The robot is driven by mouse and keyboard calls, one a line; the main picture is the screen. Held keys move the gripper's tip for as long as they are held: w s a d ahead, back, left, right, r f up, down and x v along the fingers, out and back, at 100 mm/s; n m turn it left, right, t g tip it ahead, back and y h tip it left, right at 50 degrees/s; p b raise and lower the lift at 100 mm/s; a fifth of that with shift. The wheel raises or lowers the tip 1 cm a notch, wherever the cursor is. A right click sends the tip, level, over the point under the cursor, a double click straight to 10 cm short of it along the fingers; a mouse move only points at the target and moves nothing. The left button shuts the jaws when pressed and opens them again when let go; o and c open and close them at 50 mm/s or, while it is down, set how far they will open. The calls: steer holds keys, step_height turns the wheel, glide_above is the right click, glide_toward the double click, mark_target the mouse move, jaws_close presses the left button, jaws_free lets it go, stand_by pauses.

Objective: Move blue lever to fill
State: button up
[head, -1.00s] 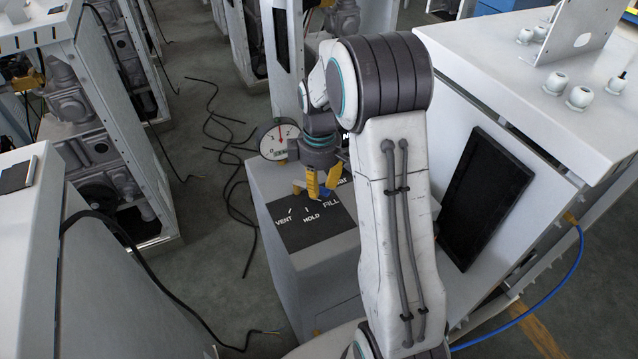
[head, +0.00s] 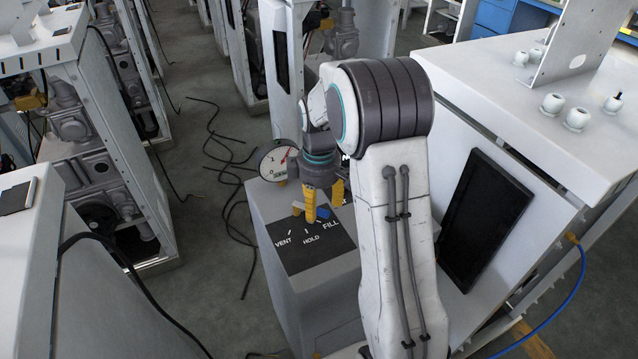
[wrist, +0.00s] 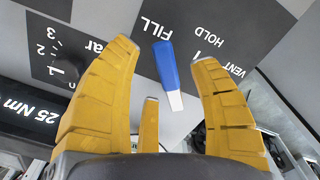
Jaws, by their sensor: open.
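The blue lever (wrist: 166,66) has a pale tip and shows in the wrist view between my yellow fingers. Its blue end is beside the FILL label, and its pale tip points down in that picture. In the head view the lever (head: 323,213) is mostly hidden by my fingers, just above the FILL word. My gripper (wrist: 168,52) is open, with fingers on both sides of the lever; contact cannot be told. In the head view my gripper (head: 318,208) points down over the black label panel (head: 300,258), marked VENT, HOLD and FILL.
A round gauge (head: 277,160) with a red needle stands at the back left of the grey cabinet top. A black dial (wrist: 66,70) with a number scale shows in the wrist view. A white cabinet (head: 560,140) stands close to my arm's right. Loose cables (head: 225,150) lie on the floor.

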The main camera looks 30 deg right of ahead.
step_height(320, 180, up, 11)
stand_by(0.5)
stand_by(0.5)
steer(key=s+a+f+m, duration=0.2)
steer(key=s+f+m, duration=0.3)
steer(key=s+m, duration=0.4)
steer(key=s+a+r+t, duration=0.1)
steer(key=s+a+r, duration=0.1)
steer(key=s, duration=0.4)
steer(key=s+a+r+t+p, duration=0.1)
steer(key=s+a+r+t, duration=0.1)
steer(key=s, duration=0.5)
steer(key=shift+a+r+n, duration=0.4)
steer(key=shift+a+r, duration=0.3)
steer(key=shift+r, duration=0.45)
